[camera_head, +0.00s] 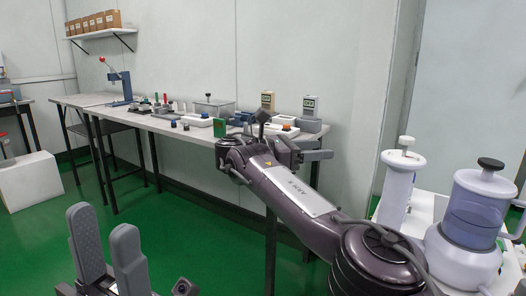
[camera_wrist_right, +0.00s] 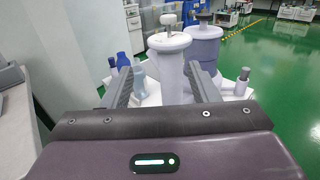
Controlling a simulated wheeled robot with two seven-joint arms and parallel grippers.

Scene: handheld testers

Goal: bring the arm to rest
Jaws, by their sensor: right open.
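My right arm comes in from the lower right of the head view and reaches over the front of the long bench. Its gripper (camera_head: 298,143) is near the bench edge, fingers pointing right. In the right wrist view the two fingers of this gripper (camera_wrist_right: 160,70) are wide apart with nothing held. A white capped vessel (camera_wrist_right: 172,62) shows beyond and between them, apart from them. My left gripper (camera_head: 108,245) stands at the lower left of the head view, fingers up, with a gap between them and nothing visible in it.
White and lilac vessels (camera_head: 475,205) stand at the right. Green floor (camera_head: 180,235) is open between bench and left gripper.

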